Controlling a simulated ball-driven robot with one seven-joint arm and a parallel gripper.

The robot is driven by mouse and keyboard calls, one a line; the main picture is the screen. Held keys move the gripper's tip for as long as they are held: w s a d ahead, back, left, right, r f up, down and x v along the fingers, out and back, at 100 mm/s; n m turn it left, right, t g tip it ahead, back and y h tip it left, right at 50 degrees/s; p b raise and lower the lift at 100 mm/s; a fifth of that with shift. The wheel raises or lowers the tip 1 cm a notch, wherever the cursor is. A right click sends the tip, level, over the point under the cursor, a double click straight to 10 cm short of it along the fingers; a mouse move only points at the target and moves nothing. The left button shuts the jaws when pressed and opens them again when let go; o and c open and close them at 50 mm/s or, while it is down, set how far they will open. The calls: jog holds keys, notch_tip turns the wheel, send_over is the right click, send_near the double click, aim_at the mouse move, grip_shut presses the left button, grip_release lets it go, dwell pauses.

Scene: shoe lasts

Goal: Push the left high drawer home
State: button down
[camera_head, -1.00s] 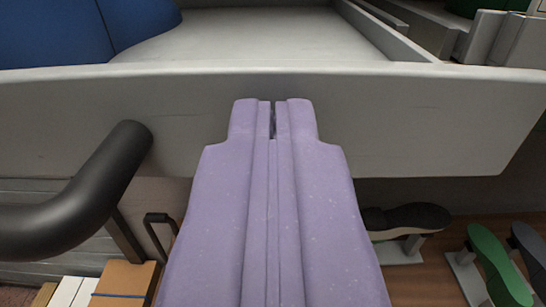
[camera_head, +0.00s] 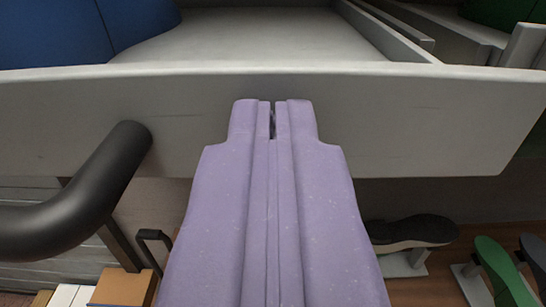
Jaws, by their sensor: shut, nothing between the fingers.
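The drawer (camera_head: 420,125) stands out toward me, its pale grey front panel spanning the view. Its inside floor (camera_head: 250,35) shows behind the panel's top edge, with a blue object (camera_head: 60,30) at the left. A thick black handle (camera_head: 75,195) curves out from the left part of the panel. My purple gripper (camera_head: 273,102) is shut and empty. Its fingertips lie over the upper middle of the panel, right of the handle, and appear to touch it. The tips hide that part of the panel.
Below the drawer, a dark shoe last (camera_head: 412,230) and a green one (camera_head: 503,272) sit on stands at the right. A brown box (camera_head: 122,288) and a small black handle (camera_head: 155,240) are at lower left. Grey rails and a dark green object (camera_head: 500,12) are at upper right.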

jog(key=shift+w+p, duration=1.05)
jog(key=shift+w, duration=1.2)
